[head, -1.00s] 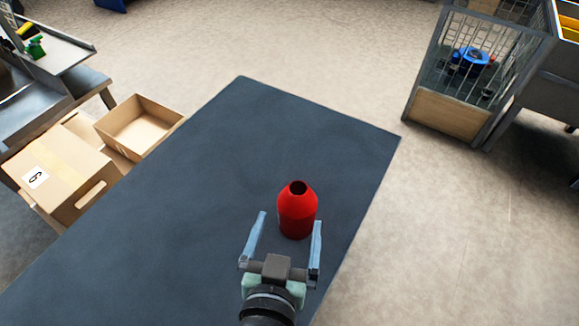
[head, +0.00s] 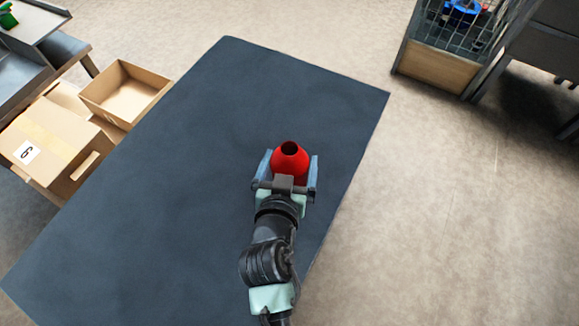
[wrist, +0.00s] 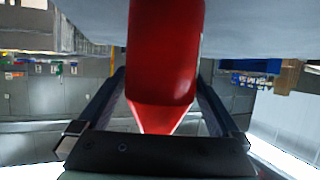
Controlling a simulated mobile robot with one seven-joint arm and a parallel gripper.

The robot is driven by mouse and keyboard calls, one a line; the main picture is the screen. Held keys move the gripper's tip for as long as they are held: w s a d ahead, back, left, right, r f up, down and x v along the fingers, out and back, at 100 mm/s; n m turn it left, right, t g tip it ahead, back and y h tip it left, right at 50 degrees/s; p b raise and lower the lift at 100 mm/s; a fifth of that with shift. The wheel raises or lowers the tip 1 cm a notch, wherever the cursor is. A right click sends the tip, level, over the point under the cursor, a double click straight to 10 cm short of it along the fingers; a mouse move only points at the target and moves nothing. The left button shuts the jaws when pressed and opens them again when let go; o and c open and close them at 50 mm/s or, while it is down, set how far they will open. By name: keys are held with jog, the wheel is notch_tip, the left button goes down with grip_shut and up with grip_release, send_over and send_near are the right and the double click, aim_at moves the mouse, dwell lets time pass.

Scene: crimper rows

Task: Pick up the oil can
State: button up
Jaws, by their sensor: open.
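The oil can is a red bottle-shaped can (head: 290,160) with a dark round opening on top. It stands upright on the dark grey table (head: 190,170), near the table's right edge. My gripper (head: 291,163) is open, with one blue finger on each side of the can. In the wrist view the red can (wrist: 163,55) fills the middle between the two fingers (wrist: 160,105), and the view is upside down. I cannot tell whether either finger touches the can. The can's lower part is hidden behind my gripper in the head view.
The rest of the tabletop is clear. An open cardboard box (head: 125,92) and a closed one marked 6 (head: 60,145) are left of the table. A wire cage with a wooden panel (head: 436,68) stands at the upper right. The floor (head: 440,220) right of the table is free.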

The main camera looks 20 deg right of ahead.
jog(key=shift+x, duration=1.45)
jog(key=c, duration=1.3)
jog(key=shift+r, duration=0.1)
jog(key=shift+r, duration=0.2)
